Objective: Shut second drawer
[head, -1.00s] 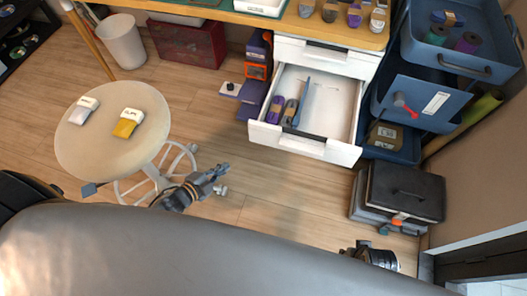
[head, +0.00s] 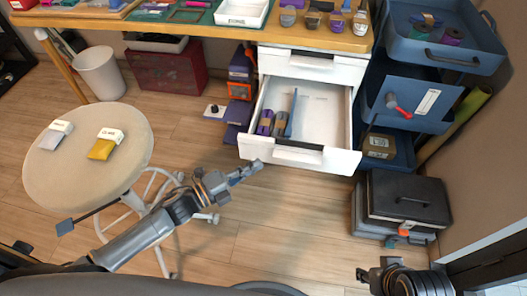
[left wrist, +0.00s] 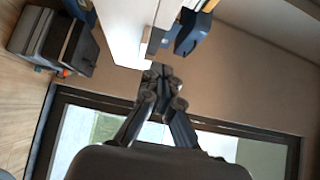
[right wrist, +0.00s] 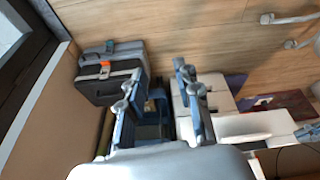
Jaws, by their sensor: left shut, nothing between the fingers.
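The second drawer (head: 318,158) of the white drawer unit (head: 312,68) is pulled well out. It holds purple and dark rolls (head: 272,122) and a blue tool (head: 292,112) at its left side. My left gripper (head: 252,168) is shut and empty, just in front of the drawer front's left corner; whether it touches is unclear. In the left wrist view its closed fingertips (left wrist: 160,72) are close below the white drawer front (left wrist: 122,28). My right gripper (head: 368,274) is low at the right, away from the drawer; the right wrist view shows its fingers (right wrist: 158,80) apart and empty.
A round stool (head: 88,150) with two small packs stands at the left. Blue trays (head: 408,100) on a cart stand right of the unit, with a black case (head: 405,198) on the floor below.

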